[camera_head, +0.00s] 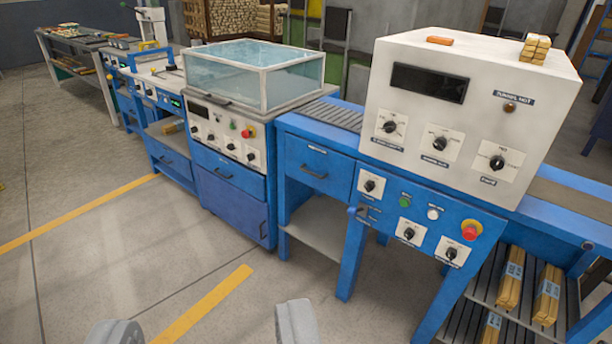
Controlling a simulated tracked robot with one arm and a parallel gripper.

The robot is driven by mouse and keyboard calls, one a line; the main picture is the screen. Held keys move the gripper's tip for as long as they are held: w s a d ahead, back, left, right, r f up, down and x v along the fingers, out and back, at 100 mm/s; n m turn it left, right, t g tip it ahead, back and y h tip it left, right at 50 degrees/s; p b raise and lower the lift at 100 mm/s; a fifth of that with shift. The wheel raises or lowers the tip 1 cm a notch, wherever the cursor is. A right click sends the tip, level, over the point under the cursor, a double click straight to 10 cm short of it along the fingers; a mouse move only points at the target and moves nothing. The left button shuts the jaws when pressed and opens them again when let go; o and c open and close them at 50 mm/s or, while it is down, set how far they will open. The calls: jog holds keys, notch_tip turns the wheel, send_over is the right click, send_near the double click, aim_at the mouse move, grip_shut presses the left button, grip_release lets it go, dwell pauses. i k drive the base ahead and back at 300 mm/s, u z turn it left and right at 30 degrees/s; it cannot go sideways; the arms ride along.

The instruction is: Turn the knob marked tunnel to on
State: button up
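A white cabinet (380,75) at the right has a dark display window (430,83) and a lamp (509,107) under a plate that seems to read TUNNEL HOT. Its front carries three black knobs on white plates: left knob (389,127), middle knob (439,143) and right knob (497,162). Below, a blue panel (388,208) holds several smaller knobs, one of them at upper left (370,186). Labels are too small to tell which knob is marked tunnel. My gripper (206,328) is open and empty at the bottom edge, apart from all knobs.
A glass-covered tank bench (243,75) stands left of the cabinet. Wood bundles (547,294) lie on a lower rack. The grey floor (100,270) in front is clear, with yellow lines.

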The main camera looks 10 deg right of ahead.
aim_at(369, 186)
jog(key=u, duration=0.2)
jog(key=i, duration=1.5)
jog(key=z, duration=0.65)
